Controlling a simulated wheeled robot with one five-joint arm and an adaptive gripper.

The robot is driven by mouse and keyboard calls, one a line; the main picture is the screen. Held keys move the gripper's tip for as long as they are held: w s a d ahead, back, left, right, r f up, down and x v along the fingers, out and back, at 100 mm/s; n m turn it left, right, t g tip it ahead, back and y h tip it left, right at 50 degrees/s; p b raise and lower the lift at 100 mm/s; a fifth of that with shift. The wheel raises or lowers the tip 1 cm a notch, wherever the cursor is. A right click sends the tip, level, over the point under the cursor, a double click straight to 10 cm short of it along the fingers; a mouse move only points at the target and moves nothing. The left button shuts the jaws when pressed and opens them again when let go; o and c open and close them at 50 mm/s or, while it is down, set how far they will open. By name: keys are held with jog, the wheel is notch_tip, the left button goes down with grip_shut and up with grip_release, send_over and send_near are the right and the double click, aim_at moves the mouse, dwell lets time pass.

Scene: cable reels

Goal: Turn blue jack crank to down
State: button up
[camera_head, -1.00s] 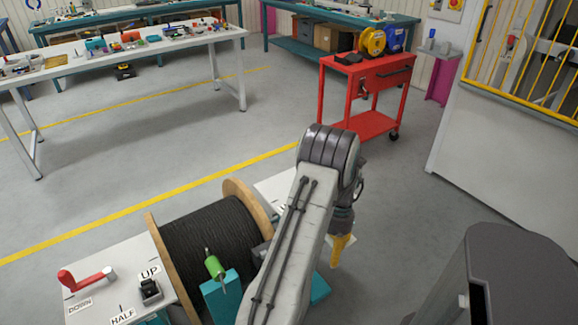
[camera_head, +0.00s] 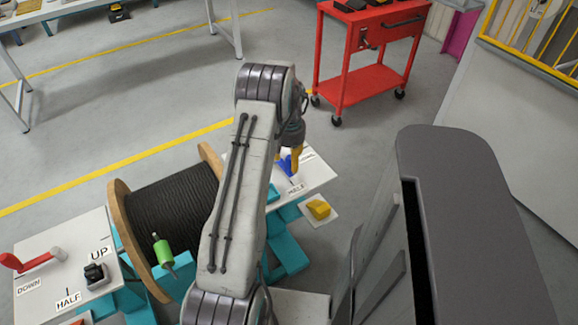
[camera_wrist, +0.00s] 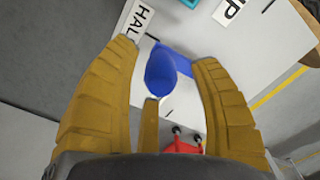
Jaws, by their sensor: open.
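The blue jack crank (camera_head: 286,165) is on the white-topped jack plate to the right of the cable reel, partly hidden by my gripper. In the wrist view the rounded blue crank handle (camera_wrist: 160,75) lies between my spread yellow fingers, with a gap to each side. My gripper (camera_head: 296,158) is open and points down at the handle; it also shows in the wrist view (camera_wrist: 163,58). The HALF label (camera_wrist: 138,20) is beside the left finger, and the UP label (camera_wrist: 233,10) is at the upper right. I cannot tell whether a finger touches the crank.
The black cable reel (camera_head: 172,207) with wooden flanges stands left of my arm. A red crank (camera_head: 28,262) is on the left jack plate. A yellow block (camera_head: 318,209) lies on a white square. A red cart (camera_head: 362,80) stands behind, with clear floor before it.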

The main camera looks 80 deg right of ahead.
aim_at(290, 173)
jog(key=shift+f, duration=2.3)
grip_shut()
